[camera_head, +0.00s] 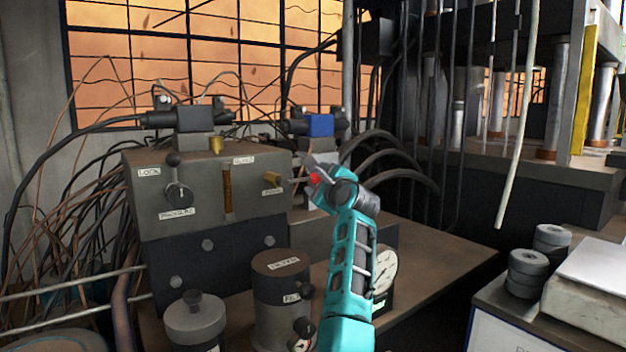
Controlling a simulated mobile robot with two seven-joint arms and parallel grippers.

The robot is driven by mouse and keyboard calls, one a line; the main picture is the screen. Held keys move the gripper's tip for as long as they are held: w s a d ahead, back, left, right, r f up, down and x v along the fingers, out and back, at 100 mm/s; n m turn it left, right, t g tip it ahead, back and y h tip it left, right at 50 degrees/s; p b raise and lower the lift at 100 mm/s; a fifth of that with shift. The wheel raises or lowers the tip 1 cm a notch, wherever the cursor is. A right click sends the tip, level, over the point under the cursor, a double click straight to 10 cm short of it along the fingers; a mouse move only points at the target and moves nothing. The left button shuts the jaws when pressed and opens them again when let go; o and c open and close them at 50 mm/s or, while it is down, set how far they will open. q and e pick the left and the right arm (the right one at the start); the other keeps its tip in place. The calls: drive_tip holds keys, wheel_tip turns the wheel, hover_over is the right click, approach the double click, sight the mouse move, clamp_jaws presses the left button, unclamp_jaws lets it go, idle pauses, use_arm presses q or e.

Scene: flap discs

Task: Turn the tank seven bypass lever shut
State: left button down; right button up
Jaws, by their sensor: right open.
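A grey valve block (215,205) stands on the bench at the left. On its front is a black-knobbed lever (178,190) on a round dial, with small labels that are hard to read. A brass fitting (272,178) sits at its right end, and a thin rod runs from there towards a red knob (314,179). My right gripper (312,170) is at the red knob, its jaws open; whether they touch it I cannot tell. No label for tank seven or bypass is readable, so I cannot tell which lever is meant. My left gripper is not in view.
Grey cylinders (281,290) and a lidded pot (194,322) stand in front of the block. A dial gauge (383,270) is behind my right forearm. Cables and hoses crowd the back. Stacked black weights (528,272) sit at the right. Bare bench (440,250) lies right of the gauge.

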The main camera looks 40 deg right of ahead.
sight(316, 178)
drive_tip(key=shift+b+x, duration=0.3)
drive_tip(key=shift+x, duration=2.2)
clamp_jaws()
